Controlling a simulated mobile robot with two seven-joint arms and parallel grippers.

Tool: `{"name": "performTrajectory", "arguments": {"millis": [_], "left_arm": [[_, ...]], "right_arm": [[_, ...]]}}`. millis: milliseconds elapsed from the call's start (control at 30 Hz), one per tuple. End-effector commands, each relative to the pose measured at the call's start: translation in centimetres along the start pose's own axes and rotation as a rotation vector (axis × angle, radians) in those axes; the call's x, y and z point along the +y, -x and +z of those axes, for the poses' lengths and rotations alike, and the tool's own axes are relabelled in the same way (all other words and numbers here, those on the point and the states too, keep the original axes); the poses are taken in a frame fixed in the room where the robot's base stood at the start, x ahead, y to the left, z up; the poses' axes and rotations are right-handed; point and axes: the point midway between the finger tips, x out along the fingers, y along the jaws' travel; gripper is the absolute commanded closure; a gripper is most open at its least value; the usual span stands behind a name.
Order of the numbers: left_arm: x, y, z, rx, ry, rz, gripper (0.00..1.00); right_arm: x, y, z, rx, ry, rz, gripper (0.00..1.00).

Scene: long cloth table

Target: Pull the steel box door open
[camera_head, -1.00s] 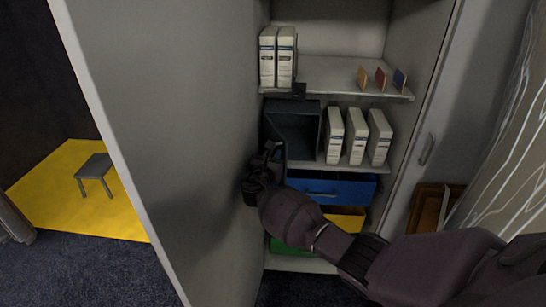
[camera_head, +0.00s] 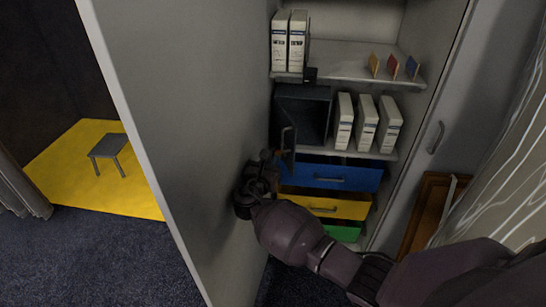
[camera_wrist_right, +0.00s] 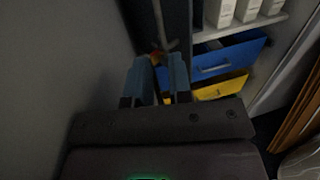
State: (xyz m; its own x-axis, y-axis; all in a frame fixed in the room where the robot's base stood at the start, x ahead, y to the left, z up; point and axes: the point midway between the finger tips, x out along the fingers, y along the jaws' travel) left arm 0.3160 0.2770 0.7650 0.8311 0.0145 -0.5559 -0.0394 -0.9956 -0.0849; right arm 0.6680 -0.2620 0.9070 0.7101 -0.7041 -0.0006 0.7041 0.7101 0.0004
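The dark steel box (camera_head: 312,112) sits on the middle shelf of a tall cabinet, with its dark interior showing. Its door (camera_head: 289,158) is swung out toward me, seen nearly edge-on at the box's left side. The door's grey bar handle (camera_wrist_right: 159,22) shows in the right wrist view, just beyond the fingertips. My right gripper (camera_head: 266,160) is beside the door, close to the large cabinet door on the left. In the right wrist view its two blue-grey fingers (camera_wrist_right: 160,68) are apart with nothing clearly held between them. My left gripper is not in view.
The cabinet's open door (camera_head: 185,120) stands close to my right gripper's left. Binders (camera_head: 366,124) stand right of the box. Blue (camera_head: 335,176) and yellow (camera_head: 335,205) drawers lie below. A grey stool (camera_head: 108,147) stands on a yellow mat far left.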

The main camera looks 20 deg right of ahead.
Motion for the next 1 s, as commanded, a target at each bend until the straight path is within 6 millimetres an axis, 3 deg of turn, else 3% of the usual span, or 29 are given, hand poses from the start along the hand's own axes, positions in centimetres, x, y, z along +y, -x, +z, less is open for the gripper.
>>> {"name": "performTrajectory", "arguments": {"millis": [267,533,767,1000], "left_arm": [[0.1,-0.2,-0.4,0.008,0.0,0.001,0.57],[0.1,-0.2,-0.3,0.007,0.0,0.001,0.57],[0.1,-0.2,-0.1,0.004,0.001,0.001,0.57],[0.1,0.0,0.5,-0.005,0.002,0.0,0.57]], "right_arm": [[-0.1,-0.1,-0.1,0.0,0.001,-0.001,0.81],[-3.1,-2.8,0.5,-0.087,0.079,0.013,0.81],[-5.7,-4.4,1.4,-0.16,0.145,0.173,0.81],[-6.6,-3.1,0.3,-0.103,0.118,0.38,0.81]]}}
